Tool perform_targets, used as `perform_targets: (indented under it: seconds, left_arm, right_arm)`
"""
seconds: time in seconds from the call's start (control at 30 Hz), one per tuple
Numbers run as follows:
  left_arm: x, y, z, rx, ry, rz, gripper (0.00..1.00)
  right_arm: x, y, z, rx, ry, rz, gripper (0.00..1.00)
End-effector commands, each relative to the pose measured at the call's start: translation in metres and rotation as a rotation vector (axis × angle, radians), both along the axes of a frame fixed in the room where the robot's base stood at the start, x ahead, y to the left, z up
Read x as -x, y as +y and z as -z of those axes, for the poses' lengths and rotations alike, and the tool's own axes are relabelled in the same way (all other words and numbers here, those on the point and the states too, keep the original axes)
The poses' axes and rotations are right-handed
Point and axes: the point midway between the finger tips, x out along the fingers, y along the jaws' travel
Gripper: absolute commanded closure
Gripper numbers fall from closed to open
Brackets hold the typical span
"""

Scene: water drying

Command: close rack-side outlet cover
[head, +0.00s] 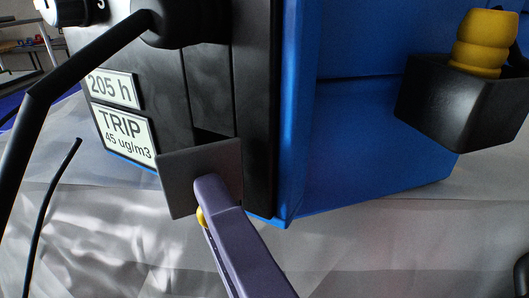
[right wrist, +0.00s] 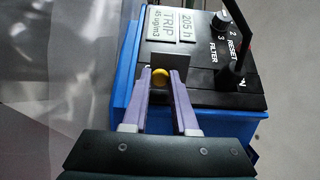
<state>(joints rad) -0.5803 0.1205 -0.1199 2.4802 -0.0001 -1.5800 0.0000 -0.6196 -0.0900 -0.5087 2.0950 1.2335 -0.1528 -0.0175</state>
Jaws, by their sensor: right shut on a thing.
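The outlet cover (head: 176,178) is a dark grey square plate at the lower part of the black panel on the blue machine. It looks tilted against the panel, and a dark gap (head: 210,137) shows just above it. It also shows in the right wrist view (right wrist: 180,61) beyond the fingertips. A yellow knob (right wrist: 159,78) sits on its near side. My right gripper (head: 205,205) has its purple fingers on both sides of this knob, shut on it. The fingers hide part of the knob and plate in the head view. My left gripper is not in view.
The blue machine (head: 365,150) carries white labels (head: 125,137) left of the cover. A black bin (head: 460,105) with a yellow ribbed piece (head: 484,45) juts out at right. A bent black bar (head: 90,58) crosses the upper left. Grey sheeting (head: 370,245) lies below.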

Motion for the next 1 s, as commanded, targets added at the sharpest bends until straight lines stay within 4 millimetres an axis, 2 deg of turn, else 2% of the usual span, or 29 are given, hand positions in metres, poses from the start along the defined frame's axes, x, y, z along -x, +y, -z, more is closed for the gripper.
perform_targets:
  seconds: [0.3, 0.83, 0.87, 1.0]
  left_arm:
    - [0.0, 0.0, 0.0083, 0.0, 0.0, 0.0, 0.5]
    - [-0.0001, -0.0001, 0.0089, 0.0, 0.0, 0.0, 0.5]
    - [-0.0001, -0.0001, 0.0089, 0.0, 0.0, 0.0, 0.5]
    - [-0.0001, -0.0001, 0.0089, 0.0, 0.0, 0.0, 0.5]
  right_arm:
    - [-0.0015, 0.0059, 0.0, -0.002, 0.0, 0.12, 1.0]
    - [-0.0019, 0.007, -0.0008, -0.002, -0.001, 0.143, 1.0]
    - [-0.0019, 0.007, -0.0008, -0.002, -0.001, 0.143, 0.72]
    - [-0.0019, 0.0068, -0.0007, -0.001, -0.002, 0.143, 0.57]
